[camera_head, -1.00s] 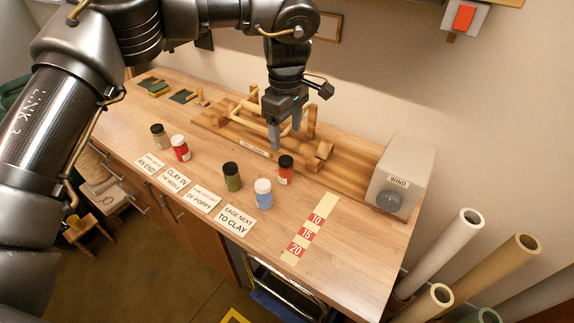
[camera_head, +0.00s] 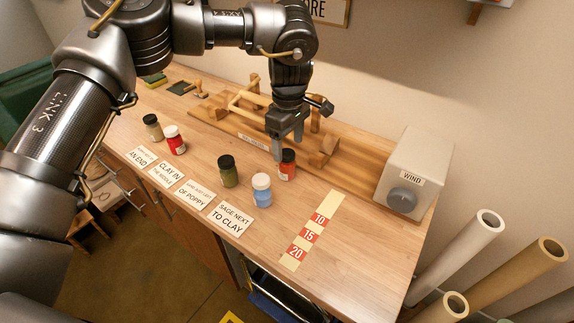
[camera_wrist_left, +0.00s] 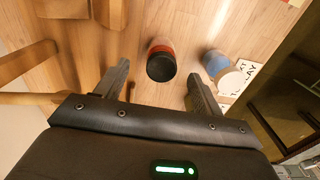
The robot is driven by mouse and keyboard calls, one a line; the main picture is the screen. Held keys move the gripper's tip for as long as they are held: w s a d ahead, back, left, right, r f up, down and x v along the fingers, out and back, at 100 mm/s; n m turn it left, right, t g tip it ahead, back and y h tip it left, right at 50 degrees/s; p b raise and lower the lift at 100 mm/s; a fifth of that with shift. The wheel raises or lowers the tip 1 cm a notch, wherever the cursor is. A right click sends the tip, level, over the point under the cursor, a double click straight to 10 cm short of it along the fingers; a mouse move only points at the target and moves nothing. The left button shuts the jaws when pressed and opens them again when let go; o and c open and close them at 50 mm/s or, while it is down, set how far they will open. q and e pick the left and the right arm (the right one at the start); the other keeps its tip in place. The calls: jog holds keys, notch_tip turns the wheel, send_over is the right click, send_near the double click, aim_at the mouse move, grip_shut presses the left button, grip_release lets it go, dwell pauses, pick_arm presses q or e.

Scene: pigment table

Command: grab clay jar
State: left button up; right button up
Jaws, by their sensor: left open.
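An orange-red jar with a black lid (camera_head: 287,172), which I take for the clay jar, stands upright on the table near the wooden rack. My left gripper (camera_head: 287,148) is open, pointing down just behind and above this jar, with one fingertip overlapping its lid in the head view. In the left wrist view, the jar (camera_wrist_left: 159,47) lies ahead of the gap between the open fingers (camera_wrist_left: 158,72), with nothing held. I cannot tell whether a finger touches it. My right gripper is out of view.
A blue jar with a white lid (camera_head: 262,193) stands close by, and a green jar (camera_head: 228,173) is left of it. Red (camera_head: 174,141) and beige (camera_head: 152,128) jars stand farther left. The wooden rack (camera_head: 325,150) and wind box (camera_head: 412,175) are behind and right.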

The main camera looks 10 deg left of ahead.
aim_at(287, 153)
pick_arm(q)
jog(key=shift+f, duration=0.75)
notch_tip(287, 153, down, 4)
jog(key=shift+s+a+r+p, duration=0.1)
jog(key=shift+a+r+p, duration=0.05)
jog(key=shift+p, duration=0.75)
jog(key=shift+f, duration=0.55)
jog(key=c, duration=1.1)
